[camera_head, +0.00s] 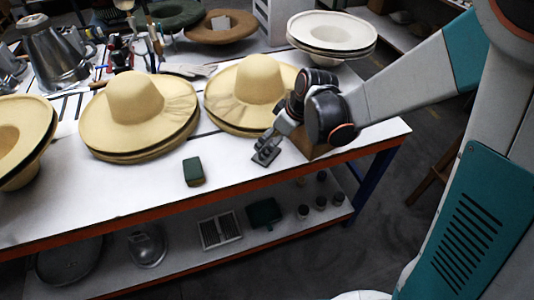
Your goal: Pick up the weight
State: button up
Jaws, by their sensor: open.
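A small dark green block (193,171), which looks like the weight, lies on the white tabletop (130,205) near its front edge. My gripper (267,155) is open and empty, low over the table to the right of the block and apart from it. Behind the gripper, my wrist hides part of the right straw hat and part of a brown wooden block (318,152).
Stacked straw hats stand in the middle (135,103) and right (255,88) behind the block, another at the far left (18,138). White hats (332,36) and metal jugs (52,58) stand farther back. A lower shelf (185,253) holds several items. The tabletop around the block is clear.

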jog(key=shift+b+x, duration=1.3)
jog(key=shift+x, duration=2.6)
jog(key=shift+r, duration=0.1)
jog(key=c, duration=1.7)
notch_tip(320, 180, up, 20)
jog(key=p, duration=0.6)
jog(key=shift+p, duration=0.4)
jog(key=o, duration=1)
jog(key=shift+c, duration=0.2)
jog(key=c, duration=0.3)
